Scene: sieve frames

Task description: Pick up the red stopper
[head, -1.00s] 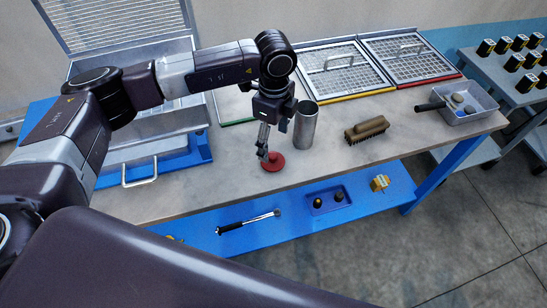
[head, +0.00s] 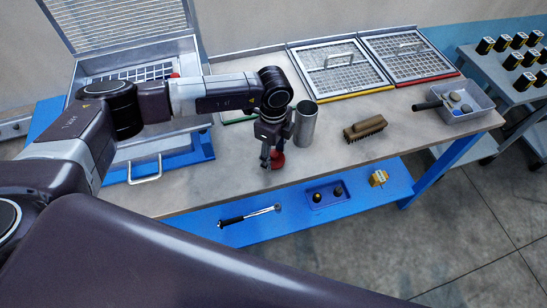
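The red stopper (head: 278,160) is on the grey worktop near its front edge, in the middle of the head view. My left gripper (head: 269,163) points down right at the stopper and hides its left part. The fingers overlap the stopper in the picture, and I cannot see whether they touch or grip it. I cannot tell whether the stopper is clear of the worktop. My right gripper is not in view.
A metal cylinder (head: 306,124) stands close to the right of my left gripper. A brush (head: 365,129) and a grey bin (head: 491,110) lie further right. Framed sieves (head: 340,68) lie behind. An open metal case (head: 150,136) stands left, under my arm.

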